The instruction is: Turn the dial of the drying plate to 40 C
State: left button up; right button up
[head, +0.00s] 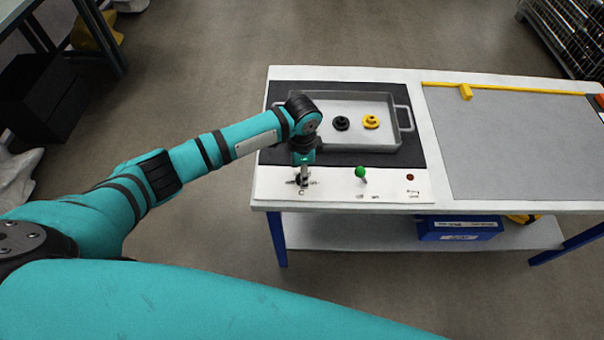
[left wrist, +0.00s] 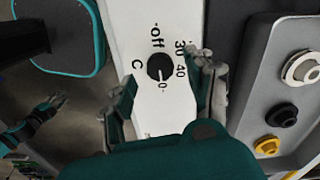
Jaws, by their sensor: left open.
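The drying plate (head: 262,185) has a white front panel on the table. Its black round dial (left wrist: 160,67) sits between "off", "30" and "40" marks in the left wrist view. A light pointer line on the dial seems to face the mark at the bottom, away from "off"; that mark is partly legible. My left gripper (head: 302,181) is above the dial in the head view. In the left wrist view, its open fingers (left wrist: 165,72) stand on either side of the dial, apart from it. A teal and dark part at lower left looks like my right gripper (left wrist: 38,117); its fingers are unclear.
A grey tray (head: 408,118) behind the panel holds a black part (head: 341,123), a yellow part (head: 371,121) and a white part (left wrist: 301,69). A green-topped lever (head: 361,172) stands right of the dial.

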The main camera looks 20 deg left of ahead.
pick_arm(q)
jog(key=shift+f, duration=1.2)
grip_shut()
jog(key=shift+r, duration=0.1)
